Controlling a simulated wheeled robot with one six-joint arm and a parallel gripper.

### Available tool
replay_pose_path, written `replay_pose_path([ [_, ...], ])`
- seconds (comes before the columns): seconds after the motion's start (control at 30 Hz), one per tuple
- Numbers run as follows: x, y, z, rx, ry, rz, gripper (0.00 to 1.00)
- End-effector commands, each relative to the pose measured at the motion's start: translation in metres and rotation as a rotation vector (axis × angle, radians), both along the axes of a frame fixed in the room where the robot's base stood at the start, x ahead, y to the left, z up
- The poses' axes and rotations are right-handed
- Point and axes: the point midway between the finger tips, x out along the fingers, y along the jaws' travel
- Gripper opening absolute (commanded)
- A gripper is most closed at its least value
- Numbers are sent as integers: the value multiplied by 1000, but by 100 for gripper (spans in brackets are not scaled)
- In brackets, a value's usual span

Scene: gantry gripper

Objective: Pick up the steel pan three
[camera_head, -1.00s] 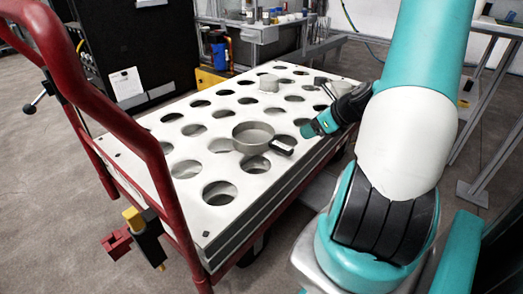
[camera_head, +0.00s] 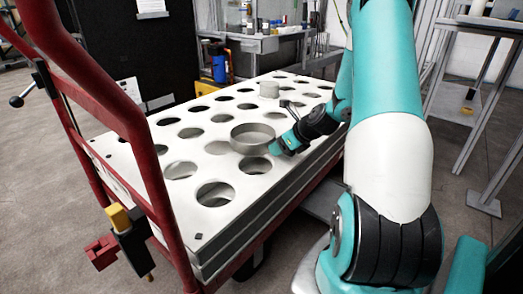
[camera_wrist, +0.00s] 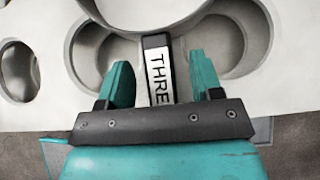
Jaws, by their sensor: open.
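The steel pan three (camera_head: 252,138) sits on the white perforated top of the cart in the head view. In the wrist view its handle (camera_wrist: 158,70) bears a white label reading "THRE", the rest hidden by my gripper. The pan's round body (camera_wrist: 150,12) is cut off at the top of that view. My gripper (camera_wrist: 160,75) is open, with one teal finger on each side of the handle and a gap on both sides. In the head view my gripper (camera_head: 277,148) is at the pan's right side and covers the handle.
The cart top (camera_head: 160,147) has many round holes. The red cart rail (camera_head: 120,95) rises at the left. A metal bench frame (camera_head: 480,100) stands at the right.

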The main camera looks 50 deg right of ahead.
Motion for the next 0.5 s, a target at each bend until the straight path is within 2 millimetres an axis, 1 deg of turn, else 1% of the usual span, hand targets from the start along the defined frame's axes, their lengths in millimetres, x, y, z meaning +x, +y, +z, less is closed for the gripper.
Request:
replay_pose_path([
  [0.03,3,1,-4,0,0,1,60],
  [0.27,5,1,-3,-1,0,1,60],
  [0.3,5,1,-3,-1,0,1,57],
  [0.37,4,1,-3,-1,0,1,44],
  [0.4,4,1,-3,-1,0,1,34],
  [0.47,4,1,-3,-1,0,1,20],
  [0.5,4,1,-3,-1,0,1,11],
])
